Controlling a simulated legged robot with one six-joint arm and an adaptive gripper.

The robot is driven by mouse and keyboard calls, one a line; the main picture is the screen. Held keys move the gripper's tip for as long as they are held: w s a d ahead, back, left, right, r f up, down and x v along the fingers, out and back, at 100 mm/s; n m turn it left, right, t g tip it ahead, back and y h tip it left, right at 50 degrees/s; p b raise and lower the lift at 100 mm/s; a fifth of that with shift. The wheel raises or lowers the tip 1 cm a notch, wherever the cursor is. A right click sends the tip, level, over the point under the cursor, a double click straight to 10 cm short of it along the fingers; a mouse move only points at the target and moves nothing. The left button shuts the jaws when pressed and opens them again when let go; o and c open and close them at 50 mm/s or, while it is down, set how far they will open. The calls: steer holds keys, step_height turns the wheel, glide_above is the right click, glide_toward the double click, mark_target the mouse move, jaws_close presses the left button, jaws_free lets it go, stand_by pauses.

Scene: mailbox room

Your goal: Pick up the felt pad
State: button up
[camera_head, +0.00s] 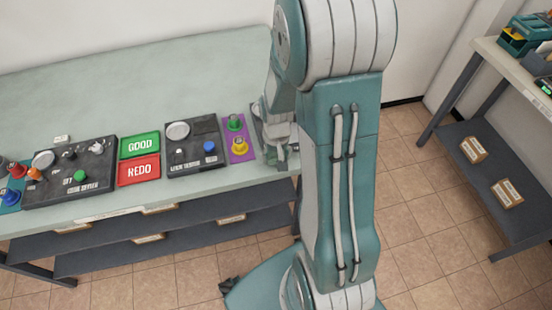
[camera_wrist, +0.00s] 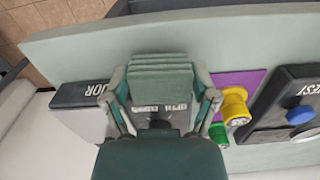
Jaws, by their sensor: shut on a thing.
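In the wrist view a grey-green, ribbed block, which I take to be the felt pad (camera_wrist: 163,75), sits between the fingertips of my gripper (camera_wrist: 162,92). The fingers press on its left and right sides. It hides part of a dark panel with white lettering beneath it. I cannot tell whether the pad touches the table. In the head view my gripper (camera_head: 280,150) is low over the right end of the table, partly behind my arm, and the pad cannot be made out clearly there.
The pale green table (camera_head: 150,75) carries a purple plate (camera_head: 240,150) with green and yellow knobs beside my gripper. Left of it are a black tester panel (camera_head: 193,158), a green GOOD tray (camera_head: 139,145) and a red REDO tray (camera_head: 139,170). The table's back is clear.

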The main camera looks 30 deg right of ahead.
steer(key=s+d+r, duration=0.2)
steer(key=s+r, duration=0.9)
steer(key=s, duration=0.3)
steer(key=shift+r, duration=0.1)
